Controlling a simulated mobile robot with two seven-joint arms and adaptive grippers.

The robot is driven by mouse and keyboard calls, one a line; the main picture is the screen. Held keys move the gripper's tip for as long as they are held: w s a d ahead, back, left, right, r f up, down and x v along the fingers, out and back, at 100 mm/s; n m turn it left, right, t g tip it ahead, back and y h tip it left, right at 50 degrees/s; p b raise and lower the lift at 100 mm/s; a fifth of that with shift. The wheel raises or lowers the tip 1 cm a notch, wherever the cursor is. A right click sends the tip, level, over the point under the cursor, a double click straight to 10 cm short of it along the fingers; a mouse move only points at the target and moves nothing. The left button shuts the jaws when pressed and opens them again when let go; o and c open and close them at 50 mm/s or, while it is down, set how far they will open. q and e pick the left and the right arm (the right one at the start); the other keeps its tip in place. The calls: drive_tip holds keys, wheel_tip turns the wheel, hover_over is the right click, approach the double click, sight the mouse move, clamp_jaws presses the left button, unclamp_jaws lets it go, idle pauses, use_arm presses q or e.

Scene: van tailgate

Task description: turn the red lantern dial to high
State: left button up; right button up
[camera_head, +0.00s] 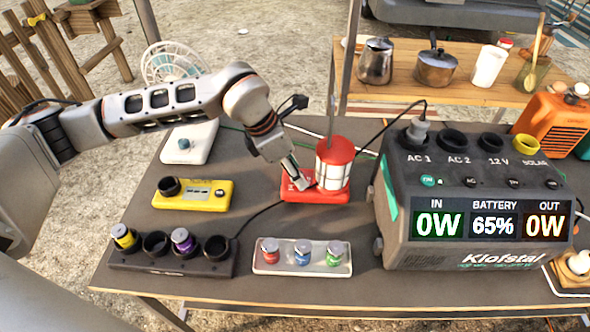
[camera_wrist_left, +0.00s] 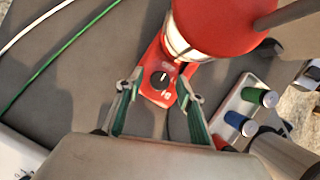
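The red lantern (camera_head: 334,150) stands on its red base (camera_head: 328,196) near the middle of the table. In the left wrist view the lantern (camera_wrist_left: 210,28) is at the top. Its black dial (camera_wrist_left: 161,80) sits on the red base below it, with a pale mark on its face; which setting it points to is too small to read. My left gripper (camera_head: 301,184) is low over the base and hides the dial in the head view. In the left wrist view its open fingers (camera_wrist_left: 160,88) lie on either side of the dial, with a gap visible between. My right gripper is not visible.
The power station (camera_head: 400,225) stands close on the right. A white box (camera_head: 190,142) is behind left. Cables run around the lantern.

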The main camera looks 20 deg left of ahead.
use_arm(q)
clamp_jaws()
